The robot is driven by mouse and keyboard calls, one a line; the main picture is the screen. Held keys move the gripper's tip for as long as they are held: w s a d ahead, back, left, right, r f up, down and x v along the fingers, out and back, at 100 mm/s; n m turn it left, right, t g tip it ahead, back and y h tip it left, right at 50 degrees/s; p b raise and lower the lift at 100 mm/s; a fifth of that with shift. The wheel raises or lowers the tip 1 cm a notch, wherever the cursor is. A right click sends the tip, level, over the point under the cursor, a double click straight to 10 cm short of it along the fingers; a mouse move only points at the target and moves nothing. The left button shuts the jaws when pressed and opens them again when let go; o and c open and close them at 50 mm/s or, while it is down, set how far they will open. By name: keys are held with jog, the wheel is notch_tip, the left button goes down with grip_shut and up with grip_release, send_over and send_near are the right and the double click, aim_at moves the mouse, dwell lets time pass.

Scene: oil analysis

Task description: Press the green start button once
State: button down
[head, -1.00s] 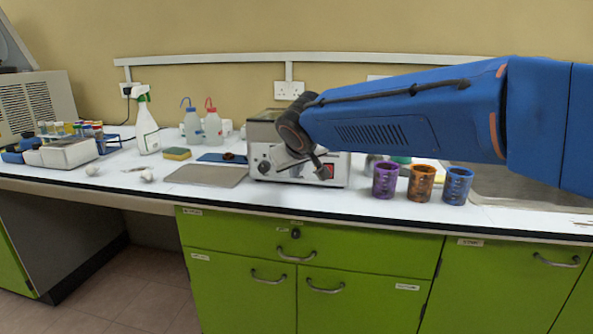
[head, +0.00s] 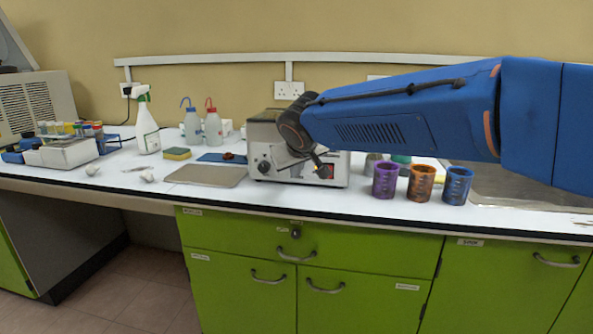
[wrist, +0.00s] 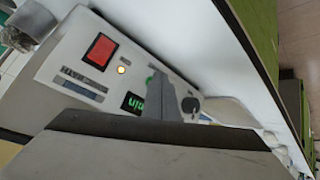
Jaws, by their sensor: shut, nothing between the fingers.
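The grey bench machine (head: 262,135) stands on the white worktop, and its front panel also shows in the wrist view (wrist: 62,62). The green start button (wrist: 150,80) is a small round spot on that panel, partly hidden by my gripper's fingers. My gripper (wrist: 163,78) is shut and empty, with its fingertips at the button; I cannot tell whether they touch it. A red square switch (wrist: 100,51), a lit orange lamp (wrist: 121,70), a green display (wrist: 133,102) and a black knob (wrist: 190,105) are on the same panel. In the head view my gripper (head: 322,168) is small and dark before the panel.
Purple (head: 385,181), orange (head: 421,184) and blue (head: 457,186) cups stand right of the machine near the front edge. A flat grey plate (head: 206,175) and a sponge (head: 177,153) lie to its left. Wash bottles (head: 213,128) stand behind.

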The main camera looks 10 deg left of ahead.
jog(key=shift+s, duration=0.1)
jog(key=shift+s+a, duration=0.1)
jog(key=shift+s, duration=0.6)
jog(key=shift+s, duration=0.1)
jog(key=shift+s+a, duration=0.15)
jog(key=shift+s, duration=2.25)
